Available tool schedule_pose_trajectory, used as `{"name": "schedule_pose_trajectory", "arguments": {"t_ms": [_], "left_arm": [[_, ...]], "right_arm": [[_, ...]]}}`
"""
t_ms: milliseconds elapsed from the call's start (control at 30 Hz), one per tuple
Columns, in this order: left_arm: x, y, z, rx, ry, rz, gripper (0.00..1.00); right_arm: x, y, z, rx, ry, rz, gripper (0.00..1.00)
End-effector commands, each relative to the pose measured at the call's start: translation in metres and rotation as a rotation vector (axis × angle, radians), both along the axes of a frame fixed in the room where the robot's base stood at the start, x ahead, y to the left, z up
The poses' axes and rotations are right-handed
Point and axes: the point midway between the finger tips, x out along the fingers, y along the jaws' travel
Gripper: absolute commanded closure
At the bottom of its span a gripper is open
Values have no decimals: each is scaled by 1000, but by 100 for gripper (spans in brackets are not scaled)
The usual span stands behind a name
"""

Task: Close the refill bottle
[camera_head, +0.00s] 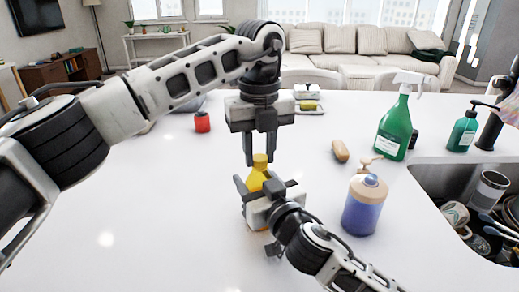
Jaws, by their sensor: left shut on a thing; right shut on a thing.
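The yellow refill bottle (257,181) stands upright near the middle of the white counter. My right gripper (259,187) reaches in from the lower right and is shut on its body, hiding most of the lower part. My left gripper (260,156) points straight down from above and is shut on the yellow cap (260,160) at the bottle's top. The cap is in line with the bottle neck. I cannot tell whether it is seated or threaded on.
A blue-purple pump bottle (365,207) stands close to the right of my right gripper. Behind it are a brown sponge or brush (340,151) and a green spray bottle (394,130). A sink (430,190) with dishes is at right. A red object (202,122) stands at back left. The front left counter is clear.

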Motion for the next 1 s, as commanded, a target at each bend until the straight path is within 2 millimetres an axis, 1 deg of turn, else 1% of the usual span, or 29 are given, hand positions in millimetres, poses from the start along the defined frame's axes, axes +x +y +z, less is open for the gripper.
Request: {"name": "schedule_pose_trajectory", "arguments": {"t_ms": [167, 500, 633, 733, 767, 900, 933, 1000], "left_arm": [[0, 0, 0, 1, 0, -383, 100], [0, 0, -1, 1, -1, -1276, 100], [-1, -1, -1, 0, -3, -1590, 100], [-1, 0, -1, 1, -3, -1768, 100], [-1, 0, -1, 1, -3, -1789, 100], [-1, 0, -1, 0, -3, -1779, 100], [-1, 0, -1, 0, -3, -1779, 65], [-1, 0, -1, 0, -3, -1778, 48]], "right_arm": [[0, 0, 0, -1, 0, 0, 100], [0, 0, 0, 0, 1, -1, 100], [0, 0, 0, 0, 1, -1, 100], [0, 0, 0, 0, 1, -1, 100], [0, 0, -1, 0, 1, -1, 100], [0, 0, -1, 0, 1, -1, 100], [0, 0, -1, 0, 1, -1, 100], [0, 0, -1, 0, 1, -1, 100]]}}
